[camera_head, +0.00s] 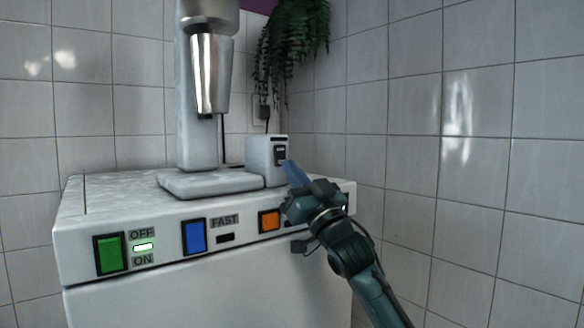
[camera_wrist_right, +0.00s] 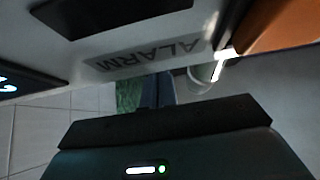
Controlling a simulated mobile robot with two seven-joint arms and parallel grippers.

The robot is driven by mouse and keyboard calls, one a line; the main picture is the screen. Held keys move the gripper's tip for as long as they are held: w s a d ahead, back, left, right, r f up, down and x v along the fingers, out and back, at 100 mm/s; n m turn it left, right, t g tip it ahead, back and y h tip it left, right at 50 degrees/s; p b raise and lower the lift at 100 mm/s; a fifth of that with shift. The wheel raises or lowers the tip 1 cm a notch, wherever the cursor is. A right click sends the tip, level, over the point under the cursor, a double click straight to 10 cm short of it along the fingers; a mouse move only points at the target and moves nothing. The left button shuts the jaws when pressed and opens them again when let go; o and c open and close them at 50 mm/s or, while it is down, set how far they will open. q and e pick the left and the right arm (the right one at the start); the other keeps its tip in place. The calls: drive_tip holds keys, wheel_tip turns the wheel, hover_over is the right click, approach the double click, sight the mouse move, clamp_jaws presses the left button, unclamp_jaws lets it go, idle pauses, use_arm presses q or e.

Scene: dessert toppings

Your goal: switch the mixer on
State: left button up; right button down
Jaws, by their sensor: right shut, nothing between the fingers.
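The mixer (camera_head: 197,130) stands on a white cabinet, with a metal cup (camera_head: 208,75) hanging under its head. A small white box (camera_head: 264,163) beside its base carries a dark switch (camera_head: 280,155); its setting is too small to read. My right gripper (camera_head: 290,168) is shut and empty, its blue fingertips just in front of the box, below the switch. I cannot tell if they touch it. The shut fingers also show in the right wrist view (camera_wrist_right: 156,92). My left gripper is not in view.
The cabinet front (camera_head: 190,290) carries a green switch (camera_head: 110,254) marked OFF and ON with a lit indicator (camera_head: 143,247), a blue FAST button (camera_head: 194,237) and an orange button (camera_head: 269,220). An ALARM label (camera_wrist_right: 145,55) shows in the wrist view. Tiled walls stand behind and right.

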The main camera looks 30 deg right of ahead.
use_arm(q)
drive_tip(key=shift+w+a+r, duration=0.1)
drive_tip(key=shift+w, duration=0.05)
use_arm(e)
drive_tip(key=shift+w, duration=0.25)
